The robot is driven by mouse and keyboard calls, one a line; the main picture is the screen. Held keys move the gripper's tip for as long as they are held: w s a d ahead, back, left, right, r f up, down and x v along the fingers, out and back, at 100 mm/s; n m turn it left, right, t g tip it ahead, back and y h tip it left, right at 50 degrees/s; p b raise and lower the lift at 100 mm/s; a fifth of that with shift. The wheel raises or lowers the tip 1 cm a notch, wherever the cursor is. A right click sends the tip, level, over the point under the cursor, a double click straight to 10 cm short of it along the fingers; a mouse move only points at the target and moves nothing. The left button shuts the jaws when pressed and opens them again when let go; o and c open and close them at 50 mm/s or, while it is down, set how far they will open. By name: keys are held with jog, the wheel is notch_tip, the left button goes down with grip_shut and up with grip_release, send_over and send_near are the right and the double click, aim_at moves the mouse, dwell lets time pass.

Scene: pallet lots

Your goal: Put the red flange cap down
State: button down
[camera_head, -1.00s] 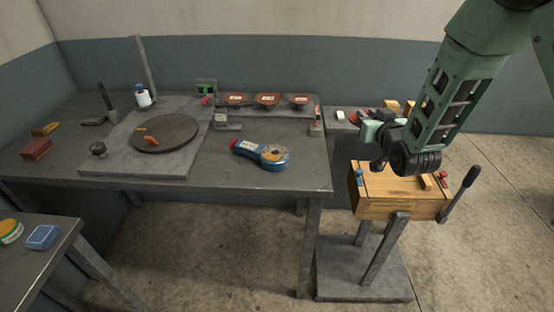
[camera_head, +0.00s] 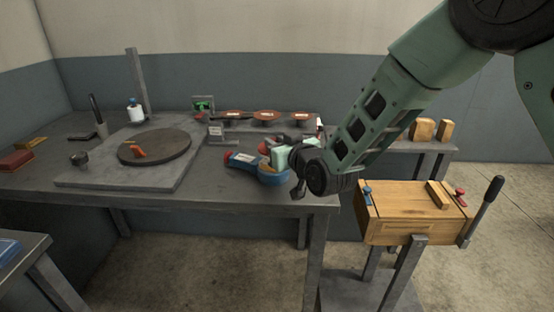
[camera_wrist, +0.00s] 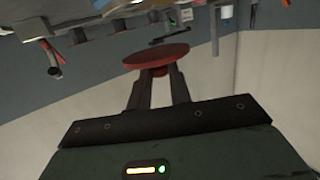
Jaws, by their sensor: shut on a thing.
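The red flange cap (camera_wrist: 155,57) is a round red disc at the end of my gripper (camera_wrist: 157,78) in the wrist view. The two dark fingers are closed on the narrower part under the disc. In the head view my gripper (camera_head: 284,158) is over the right part of the grey workbench (camera_head: 215,192), close to a blue round-headed tool. There the cap is largely hidden by the gripper and hard to make out. I cannot tell the height of the cap above the bench.
The blue tool (camera_head: 240,160) lies just left of my gripper. A dark round plate (camera_head: 165,147) on a grey slab is further left. Several brown discs (camera_head: 266,116) stand on a rack behind. A wooden box (camera_head: 405,230) with a lever is at the right.

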jog(key=shift+f, duration=2.05)
jog(key=shift+f, duration=0.1)
jog(key=shift+f, duration=0.15)
jog(key=c, duration=1.3)
grip_release()
jog(key=shift+r, duration=0.2)
jog(key=shift+s+d+r, duration=0.1)
jog(key=s+d+g+h, duration=0.2)
jog(key=s+d+g, duration=0.2)
jog(key=s, duration=0.9)
jog(key=s+d+r+n+g+h+b, duration=0.1)
jog(key=s+d+g+h, duration=0.2)
jog(key=s, duration=1)
jog(key=s+d+r+g+h, duration=0.1)
jog(key=s+d+g+h, duration=0.1)
jog(key=s+d+g, duration=0.5)
jog(key=shift+s+d+n, duration=0.1)
jog(key=shift+s+d, duration=0.1)
jog(key=shift+s, duration=0.85)
jog(key=shift+s+d+n, duration=0.1)
jog(key=shift+s+d, duration=0.15)
jog(key=shift+s, duration=0.85)
jog(key=shift+s+d+n, duration=0.1)
jog(key=shift+s+d, duration=0.1)
jog(key=shift+s, duration=0.85)
